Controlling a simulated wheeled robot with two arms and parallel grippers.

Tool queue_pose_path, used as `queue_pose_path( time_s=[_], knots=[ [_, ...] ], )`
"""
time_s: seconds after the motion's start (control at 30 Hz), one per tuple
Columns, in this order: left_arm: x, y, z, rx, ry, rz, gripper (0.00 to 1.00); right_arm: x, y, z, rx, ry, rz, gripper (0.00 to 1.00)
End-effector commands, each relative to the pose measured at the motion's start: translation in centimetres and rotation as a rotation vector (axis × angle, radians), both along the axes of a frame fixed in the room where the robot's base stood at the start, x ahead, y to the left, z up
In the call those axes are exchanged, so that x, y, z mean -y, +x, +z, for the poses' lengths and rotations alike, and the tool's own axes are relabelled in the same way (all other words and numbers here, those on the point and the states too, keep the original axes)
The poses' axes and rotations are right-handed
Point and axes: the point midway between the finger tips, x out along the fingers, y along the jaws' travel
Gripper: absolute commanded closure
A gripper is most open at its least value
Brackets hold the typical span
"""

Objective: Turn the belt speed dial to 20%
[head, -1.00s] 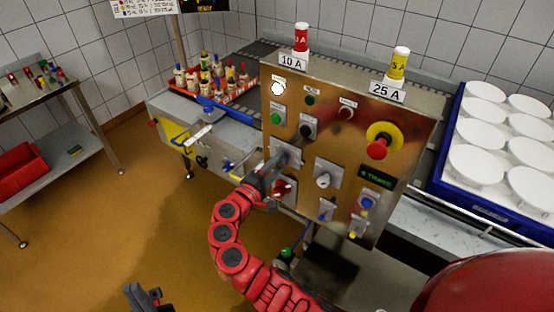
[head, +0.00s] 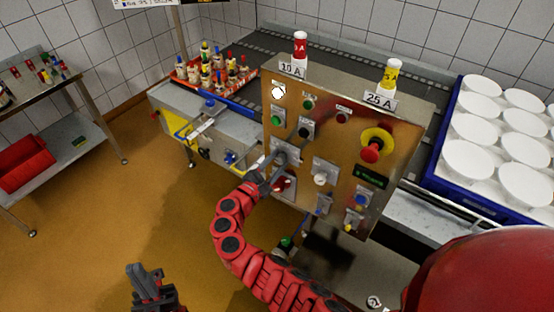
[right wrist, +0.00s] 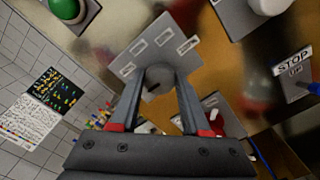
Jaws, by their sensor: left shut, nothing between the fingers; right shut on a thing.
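The control panel (head: 340,118) is a brass-coloured plate. The grey dial (right wrist: 158,76) sits on a grey plate with several small white labels, too small to read, in the right wrist view. In the head view the dial (head: 284,156) is partly hidden by my right gripper (head: 273,164), which reaches the panel's lower left. In the right wrist view my right gripper (right wrist: 158,82) is shut on the dial, one finger on each side. A dark mark shows on the dial's face. My left gripper (head: 138,272) is shut and empty, low over the floor at the lower left.
Other panel controls surround the dial: a black knob (head: 305,128), a white knob (head: 321,178), a green button (head: 277,120) and a red emergency button (head: 371,151) on yellow. A blue tray (head: 440,182) of white moulds stands at right. Floor at left is open.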

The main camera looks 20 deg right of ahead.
Motion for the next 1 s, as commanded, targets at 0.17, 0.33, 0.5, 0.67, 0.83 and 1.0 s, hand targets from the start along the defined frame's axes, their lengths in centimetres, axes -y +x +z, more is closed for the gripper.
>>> queue_pose_path(
  time_s=[0.17,0.33,0.5,0.67,0.83,1.0],
  knots=[
    [0.0,0.01,0.22,0.0,0.0,0.0,1.0,0.04,0.0,0.05,-0.015,-0.013,-0.001,1.0],
    [0.0,0.0,0.21,0.0,0.0,0.0,1.0,0.04,0.0,0.01,-0.018,-0.015,-0.001,1.0],
    [0.0,0.0,0.2,0.0,0.0,0.0,1.0,0.03,0.0,0.01,-0.017,-0.014,-0.001,1.0],
    [0.0,0.0,0.2,0.0,0.0,0.0,1.0,0.03,0.0,0.01,-0.017,-0.014,-0.001,0.28],
    [0.0,-0.01,0.2,0.0,0.0,0.0,1.0,0.02,0.0,0.0,-0.016,-0.013,-0.001,0.24],
    [0.0,0.0,0.21,0.0,0.0,0.0,1.0,0.02,-0.01,-0.01,-0.017,-0.013,-0.001,0.24]
  ],
)
